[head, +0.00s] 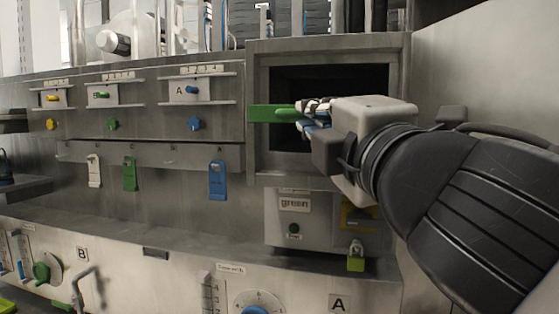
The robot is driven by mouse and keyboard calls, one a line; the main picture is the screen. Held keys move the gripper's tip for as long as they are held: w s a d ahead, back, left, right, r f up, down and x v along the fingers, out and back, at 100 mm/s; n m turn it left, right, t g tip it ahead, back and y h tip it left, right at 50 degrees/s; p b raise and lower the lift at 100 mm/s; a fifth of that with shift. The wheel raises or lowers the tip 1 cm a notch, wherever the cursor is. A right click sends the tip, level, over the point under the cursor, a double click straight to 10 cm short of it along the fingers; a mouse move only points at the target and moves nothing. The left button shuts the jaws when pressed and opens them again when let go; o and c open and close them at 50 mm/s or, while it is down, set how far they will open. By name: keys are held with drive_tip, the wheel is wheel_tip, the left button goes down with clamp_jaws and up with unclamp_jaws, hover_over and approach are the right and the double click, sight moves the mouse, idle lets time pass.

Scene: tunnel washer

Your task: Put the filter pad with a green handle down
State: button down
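A flat green piece, which I take to be the filter pad's green handle (265,113), sticks out to the left of my gripper (303,112). The fingers appear to be closed on it. It is held level in front of the dark square opening (345,82) in the metal housing. No separate pad body can be made out; the gripper and the dark opening may hide it. My arm comes in from the right and covers the right part of the opening.
A sloping metal ledge (180,235) runs beneath, mostly bare.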

drive_tip(key=w+d, duration=0.2)
drive_tip(key=w, duration=0.4)
drive_tip(key=w+d+p, duration=0.1)
drive_tip(key=w+d, duration=0.1)
drive_tip(key=w, duration=0.4)
drive_tip(key=w+d, duration=0.2)
drive_tip(key=w, duration=0.5)
drive_tip(key=shift+w+p, duration=0.1)
drive_tip(key=shift+p, duration=0.25)
wheel_tip(320, 180, down, 7)
drive_tip(key=b, duration=0.2)
drive_tip(key=shift+b, duration=0.35)
drive_tip(key=c, duration=1.7)
unclamp_jaws()
drive_tip(key=shift+o, duration=0.2)
drive_tip(key=b+v, duration=0.1)
drive_tip(key=v, duration=1.1)
